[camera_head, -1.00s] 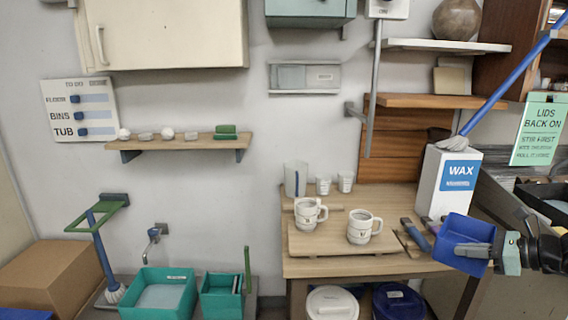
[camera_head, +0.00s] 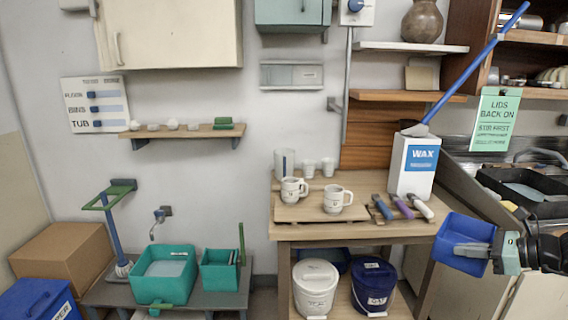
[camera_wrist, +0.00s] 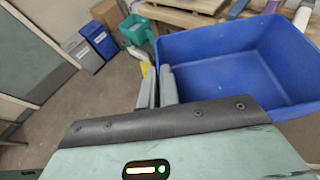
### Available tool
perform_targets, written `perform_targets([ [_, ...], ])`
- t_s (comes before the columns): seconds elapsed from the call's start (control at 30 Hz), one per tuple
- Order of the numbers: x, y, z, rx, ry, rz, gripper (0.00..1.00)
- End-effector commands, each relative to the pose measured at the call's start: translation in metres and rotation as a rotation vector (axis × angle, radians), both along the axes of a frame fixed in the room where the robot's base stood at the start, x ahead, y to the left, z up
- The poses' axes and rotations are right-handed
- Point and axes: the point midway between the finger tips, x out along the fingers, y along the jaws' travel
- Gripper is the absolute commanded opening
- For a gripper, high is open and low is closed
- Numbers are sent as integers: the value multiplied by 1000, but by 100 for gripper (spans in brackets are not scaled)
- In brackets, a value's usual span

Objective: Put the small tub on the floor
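The small tub (camera_head: 459,236) is a blue open-topped box, held in the air at the right, in front of the wooden table's right side. My gripper (camera_head: 478,250) reaches it from the right, with its fingers at the tub's near right wall. In the wrist view the tub (camera_wrist: 225,62) fills the upper right and looks empty inside. The gripper's fingers (camera_wrist: 158,88) show at the tub's left wall and look closed on it. The grey-brown floor (camera_wrist: 95,110) shows at the left of the wrist view.
The wooden table (camera_head: 300,212) bears mugs, tools and a wax box (camera_head: 412,168). A white bucket (camera_head: 316,285) and a dark blue bucket (camera_head: 373,285) stand beneath it. Teal tubs (camera_head: 163,275) stand at the lower left. A sink (camera_head: 530,188) lies at the right.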

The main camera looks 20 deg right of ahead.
Motion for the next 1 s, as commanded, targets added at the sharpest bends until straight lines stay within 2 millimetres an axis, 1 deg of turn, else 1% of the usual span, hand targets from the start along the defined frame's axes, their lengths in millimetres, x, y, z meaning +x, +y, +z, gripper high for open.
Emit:
perform_targets([
  [0.03, 1, 1, 0, 0, -1, 2, 0],
  [0.33, 25, 33, -19, 7, -14, 64, 0],
  [0.47, 38, 54, -32, 10, -21, 103, 0],
  [0.57, 49, 75, -44, 12, -23, 138, 0],
  [0.67, 59, 101, -58, 16, -24, 182, 0],
  [0.77, 70, 136, -77, 18, -23, 236, 0],
  [0.8, 73, 152, -86, 19, -20, 261, 0],
  [0.9, 78, 189, -106, 14, -14, 318, 0],
  [1.0, 78, 216, -121, 9, -8, 359, 0],
])
